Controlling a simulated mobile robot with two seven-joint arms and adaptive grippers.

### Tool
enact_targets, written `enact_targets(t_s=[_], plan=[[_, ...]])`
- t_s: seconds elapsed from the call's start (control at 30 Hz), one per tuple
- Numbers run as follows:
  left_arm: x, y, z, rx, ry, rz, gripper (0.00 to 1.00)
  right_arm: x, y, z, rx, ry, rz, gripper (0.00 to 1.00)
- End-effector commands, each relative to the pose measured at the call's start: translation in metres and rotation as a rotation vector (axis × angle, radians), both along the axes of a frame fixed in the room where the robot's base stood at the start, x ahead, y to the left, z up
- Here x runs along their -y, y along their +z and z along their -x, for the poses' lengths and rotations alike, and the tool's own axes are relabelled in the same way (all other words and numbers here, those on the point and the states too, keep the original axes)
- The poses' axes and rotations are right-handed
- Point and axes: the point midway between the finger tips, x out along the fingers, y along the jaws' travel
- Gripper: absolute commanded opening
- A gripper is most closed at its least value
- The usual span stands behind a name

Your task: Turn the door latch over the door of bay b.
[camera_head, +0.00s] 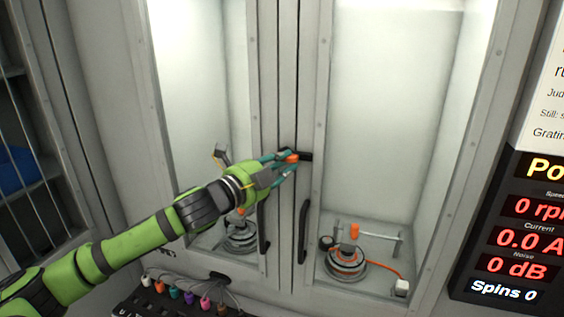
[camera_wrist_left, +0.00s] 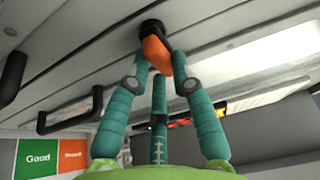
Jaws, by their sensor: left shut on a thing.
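The door latch (camera_head: 306,157) is on the frame strips between two tall cabinet bays. It shows a black part to the right and an orange part by my fingers. In the left wrist view, the latch's orange piece (camera_wrist_left: 156,55) hangs from a round black end against the grey frame. My left gripper (camera_head: 290,159) is shut on the latch, its teal fingers around the orange piece. The fingers hide part of the latch. The right bay's door (camera_head: 385,120) looks closed. I cannot read which bay is b. My right gripper is not in view.
Two black door handles (camera_head: 303,232) (camera_head: 264,228) stand upright below the latch. Each bay holds a round motor rig; the right motor (camera_head: 346,262) has an orange cable. A red-digit display (camera_head: 520,235) is at right. Several coloured plugs (camera_head: 190,297) lie below the left bay.

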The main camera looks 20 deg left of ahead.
Motion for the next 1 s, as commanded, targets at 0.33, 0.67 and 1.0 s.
enact_targets(t_s=[0.33, 0.67, 1.0], plan=[[-0.0008, 0.0010, -0.0002, 0.004, 0.001, -0.040, 0.00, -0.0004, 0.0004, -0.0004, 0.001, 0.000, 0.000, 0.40], [-0.0006, 0.0012, -0.0002, 0.005, 0.001, -0.040, 0.47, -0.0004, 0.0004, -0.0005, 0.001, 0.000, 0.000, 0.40], [-0.0005, 0.0004, 0.0003, 0.003, 0.000, -0.038, 0.48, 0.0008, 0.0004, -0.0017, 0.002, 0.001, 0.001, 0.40]])
